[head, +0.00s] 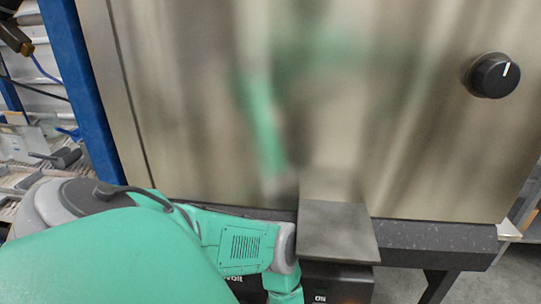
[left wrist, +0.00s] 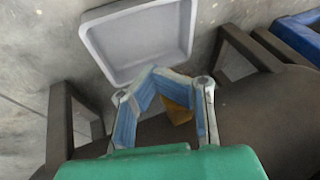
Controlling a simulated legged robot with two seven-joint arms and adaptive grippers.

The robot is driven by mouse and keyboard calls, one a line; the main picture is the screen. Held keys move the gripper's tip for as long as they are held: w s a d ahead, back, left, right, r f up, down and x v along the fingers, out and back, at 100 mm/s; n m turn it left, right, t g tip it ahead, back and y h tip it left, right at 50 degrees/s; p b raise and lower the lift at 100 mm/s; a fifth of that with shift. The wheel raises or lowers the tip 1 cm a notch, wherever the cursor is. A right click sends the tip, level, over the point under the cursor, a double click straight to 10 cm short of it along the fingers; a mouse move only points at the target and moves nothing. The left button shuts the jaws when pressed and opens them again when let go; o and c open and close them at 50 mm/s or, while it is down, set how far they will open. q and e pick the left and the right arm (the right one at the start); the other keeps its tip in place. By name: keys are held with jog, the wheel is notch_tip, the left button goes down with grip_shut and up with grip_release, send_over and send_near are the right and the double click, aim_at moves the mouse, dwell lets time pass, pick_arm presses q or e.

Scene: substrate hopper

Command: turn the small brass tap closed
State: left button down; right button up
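A small brass-coloured piece (left wrist: 178,108), likely the tap, shows in the left wrist view in the gap between my left gripper's fingers. It is partly hidden, and its handle position cannot be made out. My left gripper (left wrist: 154,72) has blue-lined fingers whose tips appear to meet just beyond the brass piece. I cannot tell whether the fingers touch it. In the head view my left arm reaches down past the hopper's lower edge, and its gripper is out of sight. The tap is hidden in the head view. My right gripper is in neither view.
The steel hopper (head: 200,110) fills the head view, with a black knob (head: 493,75) at right. A grey plate (head: 335,232) juts from its lower edge beside my arm. Below, a dark frame (left wrist: 285,125) and a pale grey tray (left wrist: 145,40) surround my gripper.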

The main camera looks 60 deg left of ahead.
pick_arm(q)
jog(key=shift+w+d+r, duration=0.1)
jog(key=shift+w+d, duration=0.15)
dwell(0.6)
